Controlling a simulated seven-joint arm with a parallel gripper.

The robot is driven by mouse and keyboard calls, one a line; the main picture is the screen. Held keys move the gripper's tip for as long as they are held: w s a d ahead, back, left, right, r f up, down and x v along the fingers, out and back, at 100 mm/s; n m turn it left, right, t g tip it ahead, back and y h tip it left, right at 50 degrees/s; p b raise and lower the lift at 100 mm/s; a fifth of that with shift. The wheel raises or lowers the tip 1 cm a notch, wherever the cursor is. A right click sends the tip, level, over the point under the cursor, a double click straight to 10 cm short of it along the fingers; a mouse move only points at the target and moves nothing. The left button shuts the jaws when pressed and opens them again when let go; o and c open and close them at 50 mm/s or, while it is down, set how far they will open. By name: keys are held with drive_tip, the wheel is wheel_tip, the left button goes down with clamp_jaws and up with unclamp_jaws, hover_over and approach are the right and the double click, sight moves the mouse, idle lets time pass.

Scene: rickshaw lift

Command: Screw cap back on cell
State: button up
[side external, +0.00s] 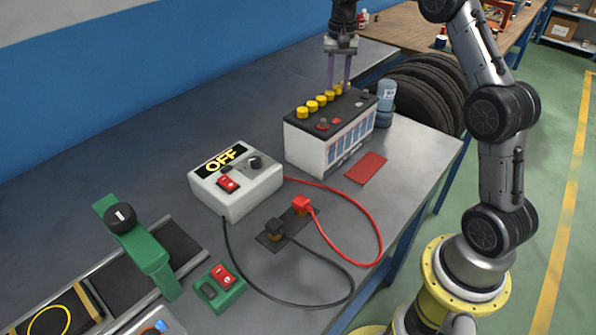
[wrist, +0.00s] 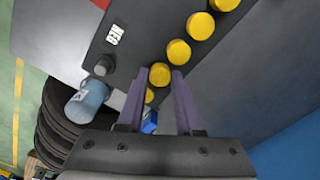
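A white battery (side external: 310,152) with a dark top stands on the grey bench. A row of several yellow cell caps (side external: 312,106) runs along its rear edge; they also show in the wrist view (wrist: 179,52). My gripper (side external: 339,87) points down over the far end of this row, its two purple fingers spread apart. In the wrist view, my gripper (wrist: 160,73) has one yellow cap (wrist: 160,75) between its fingertips; I cannot tell whether they touch it. Another cap is partly hidden by a finger. No uncovered cell opening is clear to me.
A blue bottle (side external: 387,97) stands close beside the battery's far end, with tires (side external: 425,88) behind it. A box marked OFF (side external: 236,181), red and black cables and a red card (side external: 366,167) lie nearer. A green fixture (side external: 140,246) stands at front left.

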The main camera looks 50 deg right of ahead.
clamp_jaws()
drive_tip(key=m, duration=1.2)
drive_tip(key=shift+m, duration=0.4)
drive_tip(key=shift+o, duration=0.8)
unclamp_jaws()
